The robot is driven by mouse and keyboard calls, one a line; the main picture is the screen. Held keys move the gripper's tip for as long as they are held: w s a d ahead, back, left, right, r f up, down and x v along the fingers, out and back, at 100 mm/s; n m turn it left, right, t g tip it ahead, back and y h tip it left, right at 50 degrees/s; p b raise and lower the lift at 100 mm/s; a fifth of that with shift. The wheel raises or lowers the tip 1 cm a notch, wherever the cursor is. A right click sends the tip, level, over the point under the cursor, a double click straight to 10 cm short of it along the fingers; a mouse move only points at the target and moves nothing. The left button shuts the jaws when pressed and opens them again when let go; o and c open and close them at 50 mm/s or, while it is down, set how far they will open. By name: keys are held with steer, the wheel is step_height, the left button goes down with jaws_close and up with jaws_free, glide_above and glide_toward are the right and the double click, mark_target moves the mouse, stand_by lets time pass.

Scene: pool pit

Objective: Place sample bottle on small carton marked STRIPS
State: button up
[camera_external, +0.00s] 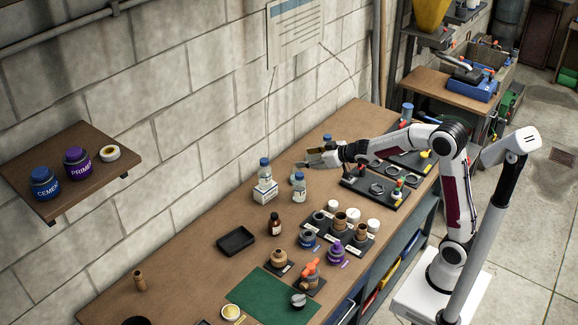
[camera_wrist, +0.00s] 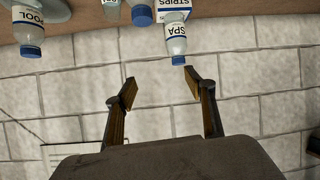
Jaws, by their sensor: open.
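A white, blue-capped sample bottle (camera_external: 264,169) stands upright on top of a small white carton (camera_external: 265,192) near the wall. The wrist view, which is upside down, shows this bottle (camera_wrist: 177,40) labelled SPA on the carton (camera_wrist: 175,8) marked STRIPS. My gripper (camera_external: 304,161) is apart from them, to their right and higher up. In the wrist view my gripper (camera_wrist: 159,82) has its fingers spread with nothing between them, pointing toward the bottle. A gap shows between the fingertips and the bottle.
Another blue-capped bottle (camera_external: 299,187) stands just right of the carton. A bottle labelled POOL (camera_wrist: 28,30) stands farther along. A brown bottle (camera_external: 274,224) and black tray (camera_external: 236,241) lie toward the front. The wall (camera_external: 200,110) is close behind.

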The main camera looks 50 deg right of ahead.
steer(key=s+d+r+m+g+h, duration=0.1)
steer(key=s+r+g, duration=0.1)
steer(key=s, duration=0.8)
steer(key=s+d+r+m+g+h, duration=0.1)
steer(key=s+r, duration=0.1)
steer(key=s, duration=0.8)
steer(key=s+a+f+g, duration=0.2)
steer(key=s, duration=0.9)
steer(key=s+a+f+g+y, duration=0.1)
steer(key=s+a+f, duration=0.1)
steer(key=s, duration=1)
steer(key=shift+f+g, duration=0.15)
steer(key=shift+g, duration=0.25)
